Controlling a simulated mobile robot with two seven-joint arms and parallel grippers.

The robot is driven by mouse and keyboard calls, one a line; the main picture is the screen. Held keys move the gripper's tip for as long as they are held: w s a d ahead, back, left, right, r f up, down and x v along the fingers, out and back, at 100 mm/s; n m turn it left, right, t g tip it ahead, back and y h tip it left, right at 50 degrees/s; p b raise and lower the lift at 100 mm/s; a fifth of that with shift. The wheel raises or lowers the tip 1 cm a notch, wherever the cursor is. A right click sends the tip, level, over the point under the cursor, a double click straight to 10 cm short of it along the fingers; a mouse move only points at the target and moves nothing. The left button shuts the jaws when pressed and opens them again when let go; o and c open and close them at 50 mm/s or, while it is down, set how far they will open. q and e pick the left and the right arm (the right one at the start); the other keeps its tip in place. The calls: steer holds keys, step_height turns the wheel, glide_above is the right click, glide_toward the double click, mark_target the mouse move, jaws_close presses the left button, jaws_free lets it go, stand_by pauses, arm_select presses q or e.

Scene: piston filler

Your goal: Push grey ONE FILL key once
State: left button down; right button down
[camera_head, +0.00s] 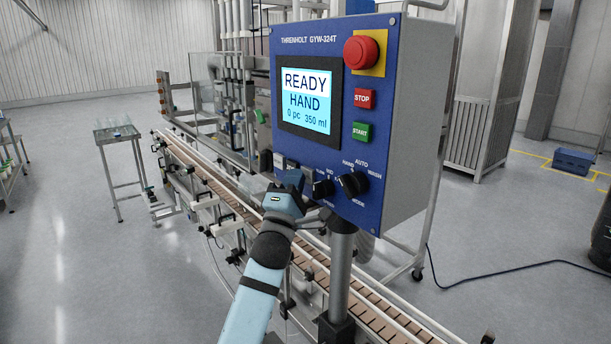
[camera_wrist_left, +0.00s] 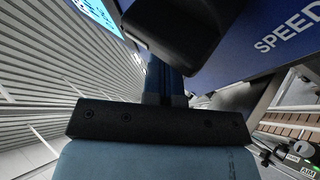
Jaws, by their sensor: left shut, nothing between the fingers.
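The blue control panel (camera_head: 330,60) stands over the conveyor. Its screen (camera_head: 306,96) reads READY, HAND, 0 pc, 350 ml. My left gripper (camera_head: 292,180) is shut and empty, with its tip at the panel's lower left, just below the screen. The grey ONE FILL key cannot be made out; the gripper covers part of that area. I cannot tell whether the tip touches the panel. In the left wrist view the shut gripper (camera_wrist_left: 165,80) points at the panel, with a dark block in front and the word SPEED at the right.
Right of the gripper are a black knob (camera_head: 323,188) and a larger black mode selector (camera_head: 353,184). A red STOP key (camera_head: 365,98), a green START key (camera_head: 361,132) and a red mushroom button (camera_head: 361,52) sit higher. The conveyor (camera_head: 215,180) runs below.

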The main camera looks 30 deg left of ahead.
arm_select(q)
steer(key=shift+s+a+f, duration=0.15)
steer(key=shift+s+f, duration=0.2)
steer(key=shift+f, duration=0.15)
steer(key=shift+s+a+p, duration=0.35)
steer(key=shift+s+a, duration=0.1)
steer(key=shift+s, duration=0.1)
steer(key=s, duration=0.1)
steer(key=s+a+p, duration=0.1)
steer(key=s, duration=0.1)
steer(key=shift+s+a+r, duration=0.1)
steer(key=shift+s+a, duration=0.1)
stand_by(0.4)
